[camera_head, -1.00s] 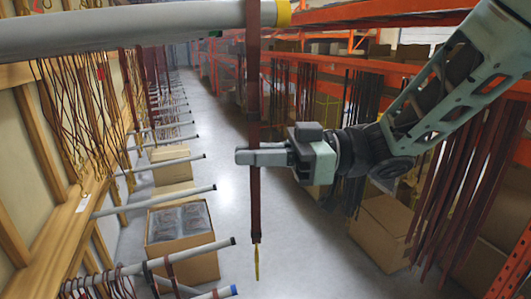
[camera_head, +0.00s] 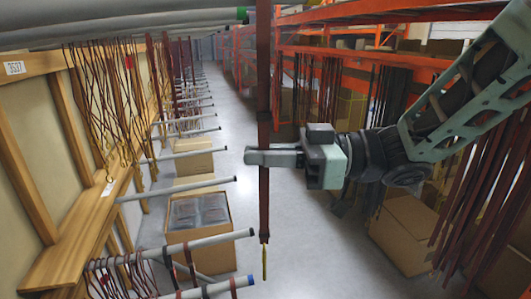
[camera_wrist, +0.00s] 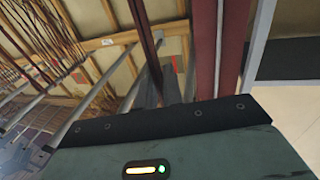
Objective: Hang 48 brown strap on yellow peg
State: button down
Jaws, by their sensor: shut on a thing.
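My gripper (camera_head: 252,157) is shut on a long reddish-brown strap (camera_head: 264,205). The strap hangs upright through the jaws, from the top edge of the head view down to a thin yellowish end. Its upper end is out of view. No yellow-tipped peg shows now. A grey peg with a green tip (camera_head: 242,14) crosses the top left, and its tip ends just left of the strap. In the wrist view, the dark fingers (camera_wrist: 165,88) point up near reddish-brown vertical strips; I cannot tell for certain which is the held strap.
Rows of grey pegs (camera_head: 178,189) jut from the left wall; a blue-tipped peg (camera_head: 228,285) is low. Loops hang on some. A cardboard box (camera_head: 205,251) stands below them. Orange racking (camera_head: 345,57) with hanging straps (camera_head: 490,190) lies right. The aisle floor (camera_head: 305,250) is clear.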

dwell(0.4)
jog(key=c, duration=1.5)
grip_release()
jog(key=shift+o, duration=0.2)
jog(key=d+b, duration=0.6)
jog(key=d, duration=1.1)
jog(key=w+a+f+m+t+h+b, duration=0.3)
jog(key=w+a+f+m+t+h, duration=0.3)
jog(key=w+t, duration=0.35)
notch_tip(320, 180, down, 9)
jog(key=s+d+m+h+b, duration=0.1)
jog(key=s+m+h, duration=0.15)
jog(key=h, duration=0.25)
jog(key=s+d+f+g+h+b, duration=0.1)
jog(key=s+f+g+h, duration=0.1)
jog(key=s, duration=0.5)
jog(key=s+d+f+m+g+h, duration=0.1)
jog(key=s+f+g+h, duration=0.1)
jog(key=s+f+g, duration=0.2)
jog(key=s+d+f+m+g+h+b, duration=0.1)
jog(key=s+f+g+h, duration=0.1)
jog(key=s+f, duration=0.5)
jog(key=s+g, duration=0.1)
jog(key=s, duration=0.4)
jog(key=shift+s+f+h+b, duration=0.15)
jog(key=shift+f+h+b, duration=0.15)
